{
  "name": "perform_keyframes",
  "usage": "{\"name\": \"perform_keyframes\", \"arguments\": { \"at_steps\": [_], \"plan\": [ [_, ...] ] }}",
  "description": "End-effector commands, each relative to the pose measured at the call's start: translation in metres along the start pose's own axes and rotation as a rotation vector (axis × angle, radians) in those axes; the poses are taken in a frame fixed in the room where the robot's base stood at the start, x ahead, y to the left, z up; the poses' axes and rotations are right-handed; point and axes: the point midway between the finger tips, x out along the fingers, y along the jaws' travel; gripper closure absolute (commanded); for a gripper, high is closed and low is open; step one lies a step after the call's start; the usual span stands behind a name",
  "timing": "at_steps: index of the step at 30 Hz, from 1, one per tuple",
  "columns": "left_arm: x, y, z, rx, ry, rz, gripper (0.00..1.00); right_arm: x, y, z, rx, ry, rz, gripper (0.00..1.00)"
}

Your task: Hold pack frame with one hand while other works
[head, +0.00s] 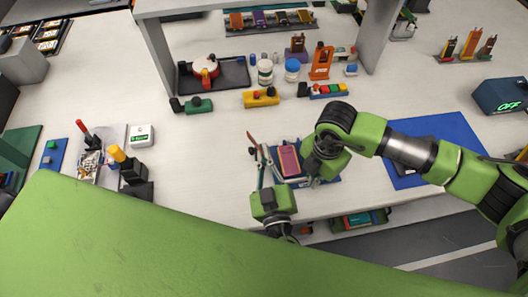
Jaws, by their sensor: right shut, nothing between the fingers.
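The pack frame (291,179) appears as a small dark holder on a blue mat near the table's front edge. A pink and purple pouch cell (289,160) lies in it. My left gripper (262,160) is at the frame's left side, its thin fingers pointing away from me. I cannot tell whether they touch the frame or how far they are spread. My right gripper (312,180) is shut and empty at the frame's right side, pointing down. Its wrist hides part of the frame's right edge.
A dark tray (235,75) with a red-topped device stands at the back left, beside white and blue-lidded jars. More cells stand in a rack (270,29) at the back. A blue mat (450,135) lies right.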

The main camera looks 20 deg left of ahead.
Motion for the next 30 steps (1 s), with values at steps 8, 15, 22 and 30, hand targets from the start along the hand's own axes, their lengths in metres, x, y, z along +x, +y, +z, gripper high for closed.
{"name": "perform_keyframes", "arguments": {
  "at_steps": [8, 15, 22, 30],
  "plan": [
    [-0.001, 0.001, 0.001, 0.0, -0.002, 0.002, 1.0, -0.001, 0.009, 0.005, 0.0, -0.001, 0.005, 1.0],
    [-0.001, 0.001, 0.001, -0.001, -0.003, 0.002, 1.0, -0.001, 0.016, 0.008, 0.0, 0.0, 0.006, 1.0],
    [-0.001, 0.001, 0.001, -0.001, -0.003, 0.003, 1.0, -0.007, 0.015, 0.008, -0.001, 0.0, 0.007, 1.0],
    [-0.001, 0.001, 0.001, -0.001, -0.003, 0.002, 1.0, -0.027, 0.01, 0.005, 0.0, -0.001, 0.005, 1.0]
  ]
}}
